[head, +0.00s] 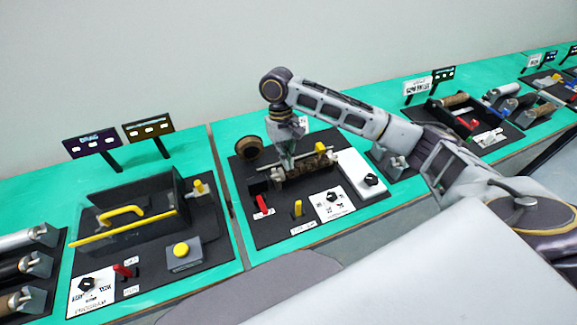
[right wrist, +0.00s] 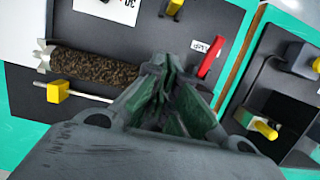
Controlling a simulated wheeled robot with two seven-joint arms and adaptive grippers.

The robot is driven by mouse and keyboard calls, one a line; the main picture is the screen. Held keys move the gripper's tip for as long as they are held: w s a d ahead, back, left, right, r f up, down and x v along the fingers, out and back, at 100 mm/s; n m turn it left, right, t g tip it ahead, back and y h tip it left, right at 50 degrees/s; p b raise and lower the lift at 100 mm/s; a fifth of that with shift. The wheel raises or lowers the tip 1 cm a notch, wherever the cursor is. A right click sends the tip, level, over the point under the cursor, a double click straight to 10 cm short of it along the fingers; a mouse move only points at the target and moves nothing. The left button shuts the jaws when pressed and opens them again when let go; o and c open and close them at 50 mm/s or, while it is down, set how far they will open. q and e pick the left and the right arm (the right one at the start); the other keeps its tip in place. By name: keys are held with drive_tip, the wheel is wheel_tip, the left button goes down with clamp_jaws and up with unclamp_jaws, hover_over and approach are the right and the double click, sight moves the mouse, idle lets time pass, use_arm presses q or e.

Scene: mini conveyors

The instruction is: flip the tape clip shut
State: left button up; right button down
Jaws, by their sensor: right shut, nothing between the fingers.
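My right gripper (head: 287,163) is shut and empty, pointing down at the rear left of a black conveyor board (head: 247,218). It is over the left end of a brown textured roller (head: 318,163). In the right wrist view the shut fingers (right wrist: 168,85) are just right of the roller (right wrist: 95,68). A yellow block (head: 320,147) sits on a thin rod behind the roller; it also shows in the right wrist view (right wrist: 57,92). I cannot tell for certain which part is the tape clip; the gripper may hide it. My left gripper is out of view.
A brown tape roll (head: 249,148) stands behind left. A red lever (head: 262,204), a yellow lever (head: 298,208) and a white knob panel (head: 358,170) are at the board's front and right.

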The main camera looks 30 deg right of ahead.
sight(298, 209)
drive_tip(key=x, duration=0.6)
drive_tip(key=s+x, duration=0.1)
drive_tip(key=x, duration=0.2)
drive_tip(key=shift+f, duration=0.1)
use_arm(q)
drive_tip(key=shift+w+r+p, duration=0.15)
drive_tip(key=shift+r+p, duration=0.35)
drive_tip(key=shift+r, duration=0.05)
use_arm(e)
drive_tip(key=shift+s, duration=1.55)
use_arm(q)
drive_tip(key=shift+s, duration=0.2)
use_arm(e)
drive_tip(key=shift+w, duration=0.1)
